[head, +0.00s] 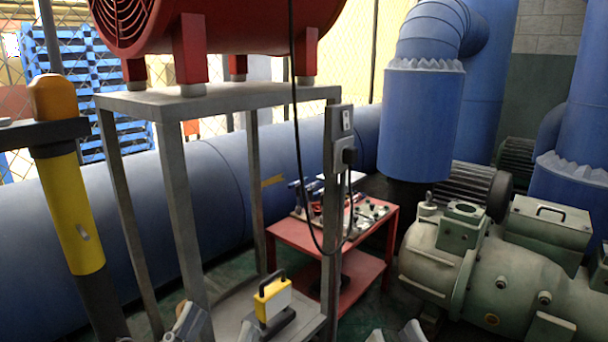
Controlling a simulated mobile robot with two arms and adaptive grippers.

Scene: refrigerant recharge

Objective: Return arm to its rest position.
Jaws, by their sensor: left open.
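My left gripper (218,328) shows at the bottom edge, left of centre. Only its grey fingertips are in view, apart, with nothing seen between them. They appear in front of the lower shelf of the grey metal stand (178,185). Grey tips at the bottom edge, right of centre, look like my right gripper (394,334). Too little of it shows to tell its state. Most of both arms is out of the picture.
A yellow-and-white device (273,300) with a black handle sits on the stand's lower shelf, close to the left gripper. A red cart (332,242) holds small tools. Green machinery (495,270) stands right. A yellow-and-black post (72,205) stands left. A black cable (297,130) hangs down.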

